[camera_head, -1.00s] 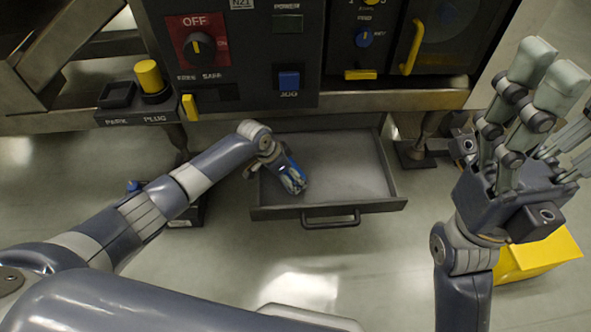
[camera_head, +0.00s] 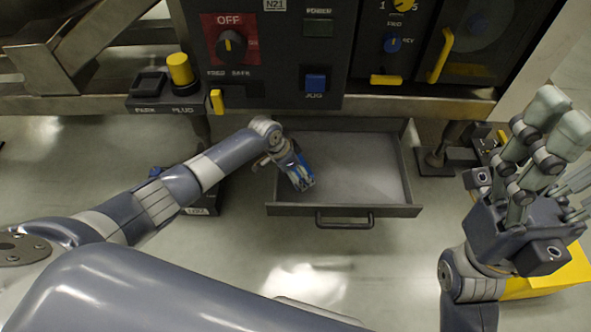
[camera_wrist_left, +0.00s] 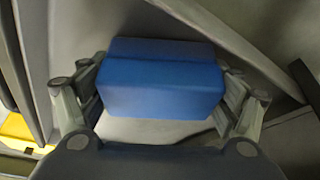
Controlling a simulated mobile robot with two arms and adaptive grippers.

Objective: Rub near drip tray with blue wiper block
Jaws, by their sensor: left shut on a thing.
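My left gripper (camera_head: 298,178) reaches down over the left part of the open drip tray (camera_head: 352,207), a grey drawer with a black handle. It is shut on the blue wiper block (camera_wrist_left: 160,88), which fills the middle of the left wrist view between the two fingers. In the head view the block is mostly hidden by the gripper. Whether the block touches the tray floor I cannot tell. My right gripper (camera_head: 540,165) is raised at the right of the head view, its fingers spread and empty.
The black control panel (camera_head: 270,60) with knobs and a blue jog button (camera_head: 315,84) stands above the tray. A yellow box (camera_head: 550,277) sits on the floor at the right, behind my right gripper. The floor in front of the tray is clear.

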